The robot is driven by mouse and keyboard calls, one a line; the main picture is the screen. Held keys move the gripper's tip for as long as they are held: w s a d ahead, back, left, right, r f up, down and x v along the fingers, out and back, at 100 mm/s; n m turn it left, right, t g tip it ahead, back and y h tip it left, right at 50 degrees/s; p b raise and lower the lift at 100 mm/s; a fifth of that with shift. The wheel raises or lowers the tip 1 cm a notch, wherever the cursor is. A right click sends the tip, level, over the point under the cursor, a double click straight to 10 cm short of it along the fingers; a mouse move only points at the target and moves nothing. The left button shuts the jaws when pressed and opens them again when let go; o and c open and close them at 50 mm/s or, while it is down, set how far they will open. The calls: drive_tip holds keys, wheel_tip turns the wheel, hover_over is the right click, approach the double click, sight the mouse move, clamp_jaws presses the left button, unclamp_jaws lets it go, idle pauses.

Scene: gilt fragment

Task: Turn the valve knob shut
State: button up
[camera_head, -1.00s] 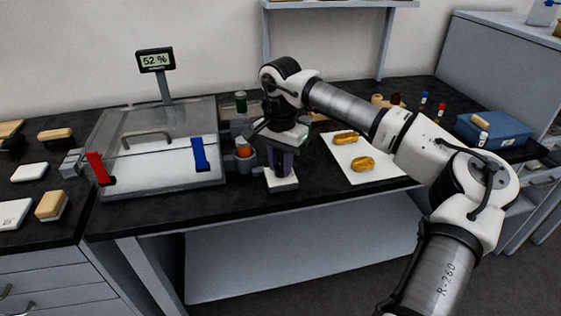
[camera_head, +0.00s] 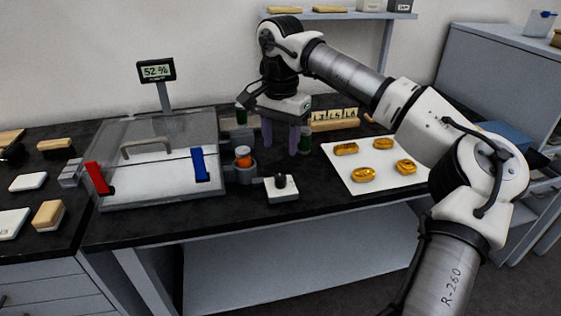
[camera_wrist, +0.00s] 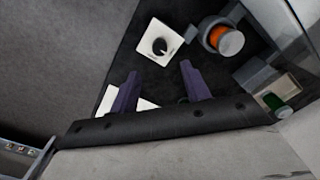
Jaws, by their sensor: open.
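The valve knob (camera_head: 281,182) is a small black knob on a square white plate (camera_head: 284,193) near the bench's front edge. It also shows from above in the wrist view (camera_wrist: 159,46), with tiny marks on the plate too small to read. My gripper (camera_head: 284,146) hangs above and behind the knob, clear of it. Its two purple fingers point down, spread apart and empty. In the wrist view the fingertips (camera_wrist: 160,72) lie apart, just below the plate in the picture.
A clear-lidded box (camera_head: 150,165) with red (camera_head: 97,178) and blue (camera_head: 200,165) handles stands left of the knob. An orange-filled jar (camera_head: 243,158) in a grey holder is close by. A white sheet (camera_head: 373,182) with several golden pieces lies right. Bench around the plate's front is clear.

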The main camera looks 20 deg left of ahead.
drive_tip(key=shift+r, duration=2.3)
